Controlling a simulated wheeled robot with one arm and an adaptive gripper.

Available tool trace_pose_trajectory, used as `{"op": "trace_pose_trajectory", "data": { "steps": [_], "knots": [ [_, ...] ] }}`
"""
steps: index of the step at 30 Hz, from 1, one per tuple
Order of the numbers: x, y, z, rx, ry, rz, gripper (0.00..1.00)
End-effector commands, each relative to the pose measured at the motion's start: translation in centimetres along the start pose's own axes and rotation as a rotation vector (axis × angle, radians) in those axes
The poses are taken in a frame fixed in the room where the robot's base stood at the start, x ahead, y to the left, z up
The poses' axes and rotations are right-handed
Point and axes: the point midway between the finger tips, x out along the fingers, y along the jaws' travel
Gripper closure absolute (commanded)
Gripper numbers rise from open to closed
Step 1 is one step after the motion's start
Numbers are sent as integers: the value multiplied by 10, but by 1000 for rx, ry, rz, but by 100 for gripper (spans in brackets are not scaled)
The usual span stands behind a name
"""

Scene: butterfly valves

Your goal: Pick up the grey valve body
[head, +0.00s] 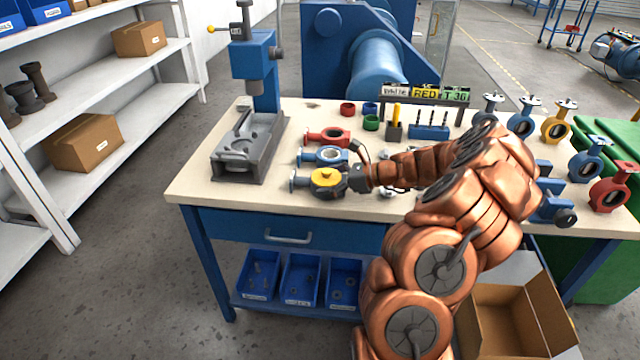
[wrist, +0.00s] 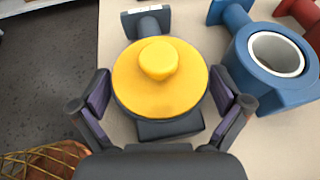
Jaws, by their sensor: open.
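The grey valve body lies on the workbench, mostly hidden under a round yellow disc with a knob (wrist: 160,82). Its grey neck (wrist: 150,24) shows beyond the disc in the wrist view, and a dark grey block shows on the near side. In the head view the yellow disc (head: 327,175) is at the bench's front left part. My gripper (wrist: 160,92) is open, with one finger on each side of the valve body and disc. Small gaps seem to show between fingers and disc; contact lower down cannot be told.
A blue valve body (wrist: 275,55) lies close on the right in the wrist view, with a red one (head: 328,136) behind it. A grey and blue press (head: 255,110) stands at the bench's left. Several coloured valves stand at the right. The bench front edge is near.

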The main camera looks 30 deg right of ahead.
Motion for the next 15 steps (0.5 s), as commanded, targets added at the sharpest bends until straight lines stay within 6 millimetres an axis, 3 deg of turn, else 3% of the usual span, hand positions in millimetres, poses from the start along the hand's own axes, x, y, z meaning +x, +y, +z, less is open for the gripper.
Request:
{"op": "trace_pose_trajectory", "data": {
  "steps": [4, 15],
  "knots": [
    [0, 0, 0, 0, 0, -1, 0],
    [0, 0, 0, 0, 0, -1, 39]
  ]
}}
